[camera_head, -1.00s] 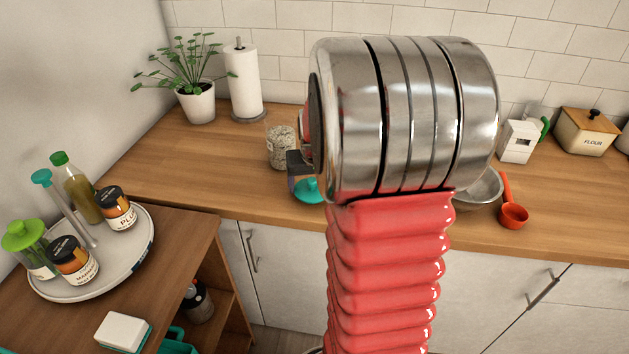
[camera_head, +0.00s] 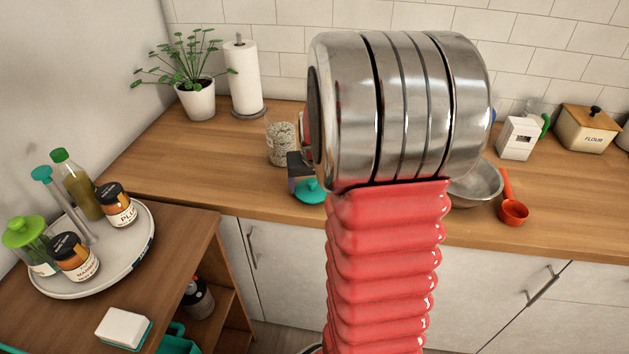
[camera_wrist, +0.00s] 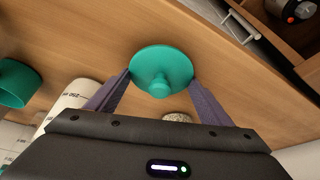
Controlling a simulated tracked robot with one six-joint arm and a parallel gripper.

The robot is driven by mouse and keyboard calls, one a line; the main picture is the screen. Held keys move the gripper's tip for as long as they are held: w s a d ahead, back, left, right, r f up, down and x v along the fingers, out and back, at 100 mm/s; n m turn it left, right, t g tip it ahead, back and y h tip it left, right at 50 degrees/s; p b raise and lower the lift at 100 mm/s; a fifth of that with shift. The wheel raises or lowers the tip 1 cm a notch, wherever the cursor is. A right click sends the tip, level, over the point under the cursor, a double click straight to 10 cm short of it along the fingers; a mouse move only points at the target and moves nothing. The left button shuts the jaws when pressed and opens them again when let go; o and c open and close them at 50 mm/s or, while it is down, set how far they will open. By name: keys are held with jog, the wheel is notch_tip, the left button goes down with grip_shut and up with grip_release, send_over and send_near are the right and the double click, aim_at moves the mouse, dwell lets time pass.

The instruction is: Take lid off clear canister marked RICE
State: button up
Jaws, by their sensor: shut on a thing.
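A clear canister (camera_head: 281,150) with pale, speckled contents stands on the counter, left of my arm in the head view. No lid sits on its top, and I cannot read any marking on it. My gripper (camera_wrist: 160,78) is shut on a teal round lid with a knob (camera_wrist: 150,62), one finger at each side of its rim. The lid also shows in the head view (camera_head: 311,192), apart from the canister and nearer the counter's front edge. In the wrist view, a bit of the speckled contents shows just behind the gripper body. My arm hides part of the counter.
A metal bowl (camera_head: 478,185) and a red scoop (camera_head: 514,211) stand right of my arm. A paper towel roll (camera_head: 243,78) and a potted plant (camera_head: 197,98) stand behind left. A tray (camera_head: 110,262) holds jars and bottles. The counter's left part is bare.

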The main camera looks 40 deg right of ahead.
jog(key=o, duration=1.7)
jog(key=v, duration=1.3)
jog(key=shift+s+a+r, duration=0.1)
jog(key=shift+s+r, duration=0.1)
